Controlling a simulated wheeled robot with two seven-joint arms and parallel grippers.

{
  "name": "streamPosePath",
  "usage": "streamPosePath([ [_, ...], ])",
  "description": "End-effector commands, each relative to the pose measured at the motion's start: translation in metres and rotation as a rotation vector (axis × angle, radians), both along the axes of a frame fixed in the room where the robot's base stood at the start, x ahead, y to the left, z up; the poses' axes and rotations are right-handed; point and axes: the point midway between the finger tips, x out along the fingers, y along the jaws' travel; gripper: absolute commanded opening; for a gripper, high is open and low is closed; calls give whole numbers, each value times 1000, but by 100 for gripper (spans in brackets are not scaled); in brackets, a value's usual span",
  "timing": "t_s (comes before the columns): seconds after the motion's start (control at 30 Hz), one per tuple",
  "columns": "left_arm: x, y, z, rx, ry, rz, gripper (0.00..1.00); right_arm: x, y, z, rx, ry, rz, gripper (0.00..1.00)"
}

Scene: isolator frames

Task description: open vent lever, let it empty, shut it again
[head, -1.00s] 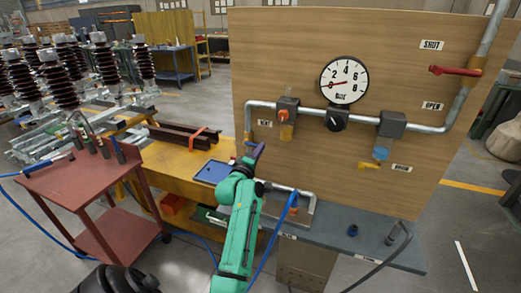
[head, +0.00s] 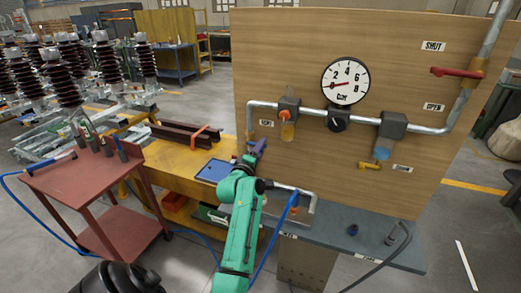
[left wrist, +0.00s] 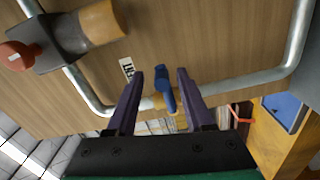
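The blue vent lever (left wrist: 165,92) shows in the left wrist view on a brass fitting of the pipe, beside a small label (left wrist: 127,68). My left gripper (left wrist: 158,78) is open, with one purple finger on each side of the lever and gaps between. How deep the lever lies between the fingers I cannot tell. In the head view my left gripper (head: 256,150) is at the panel's lower left, below the vent label (head: 266,124), and largely hides the lever. My right gripper is not in view.
The wooden panel (head: 300,165) carries a gauge (head: 345,82), its needle pointing left to the low end, and a red lever (head: 457,72) at the right. A grey bench (head: 340,228) lies below. A red cart (head: 85,185) stands left.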

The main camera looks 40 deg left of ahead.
Motion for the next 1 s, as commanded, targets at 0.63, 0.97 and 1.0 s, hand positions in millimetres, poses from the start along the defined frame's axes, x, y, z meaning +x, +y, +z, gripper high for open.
streamPosePath([
  [0.63, -112, -39, 0, -1, 5, 0, 52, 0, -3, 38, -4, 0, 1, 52],
  [0.97, -138, -49, 0, 0, -1, 0, 52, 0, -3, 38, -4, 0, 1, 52],
  [1.0, -137, -48, 0, 0, -1, 0, 52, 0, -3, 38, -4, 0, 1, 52],
])
